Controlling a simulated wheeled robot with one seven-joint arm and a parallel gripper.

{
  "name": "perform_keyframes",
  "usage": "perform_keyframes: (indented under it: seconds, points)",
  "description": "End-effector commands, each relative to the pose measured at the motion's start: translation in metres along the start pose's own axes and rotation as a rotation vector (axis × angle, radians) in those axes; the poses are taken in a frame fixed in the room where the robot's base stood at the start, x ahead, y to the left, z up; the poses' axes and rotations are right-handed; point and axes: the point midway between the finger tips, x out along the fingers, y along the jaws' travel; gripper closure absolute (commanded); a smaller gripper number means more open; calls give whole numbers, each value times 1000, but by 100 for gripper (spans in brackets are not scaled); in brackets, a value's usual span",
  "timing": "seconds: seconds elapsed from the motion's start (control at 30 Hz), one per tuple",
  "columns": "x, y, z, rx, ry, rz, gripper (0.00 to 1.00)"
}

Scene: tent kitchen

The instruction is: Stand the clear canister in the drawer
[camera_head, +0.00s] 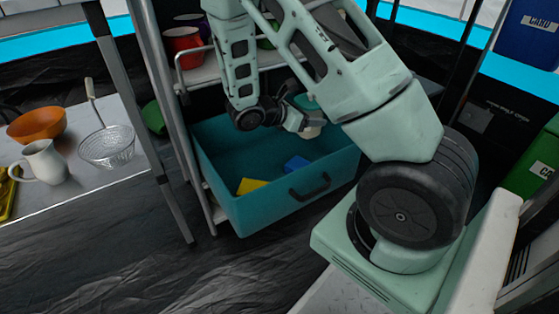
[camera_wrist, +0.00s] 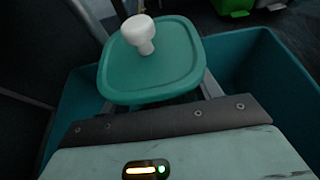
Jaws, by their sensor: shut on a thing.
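My gripper (camera_wrist: 157,98) is shut on the clear canister, with one finger on each side just under its teal lid (camera_wrist: 178,58). The lid is square with rounded corners and has a white knob (camera_wrist: 139,32). The canister's clear body is hidden below the lid in the wrist view. The open teal drawer (camera_head: 262,213) spreads beneath; its walls also show around the canister in the wrist view (camera_wrist: 240,53). In the head view my gripper (camera_head: 305,120) is above the drawer's back right part, largely hidden by my arm. I cannot tell whether the canister touches the drawer floor.
A yellow thing (camera_head: 251,186) and a blue thing (camera_head: 296,163) lie in the drawer, towards the front. A shelf above it holds a red cup (camera_head: 183,46). A side table (camera_head: 85,185) at left carries an orange bowl (camera_head: 37,124), a strainer (camera_head: 106,147) and a white jug (camera_head: 44,162).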

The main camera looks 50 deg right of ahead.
Motion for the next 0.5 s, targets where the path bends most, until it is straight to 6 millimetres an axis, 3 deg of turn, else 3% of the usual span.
perform_keyframes:
  seconds: [0.2,0.5]
  points:
    - [17,0,-40,-2,-2,-2,73]
    - [28,0,-68,-1,-2,-2,73]
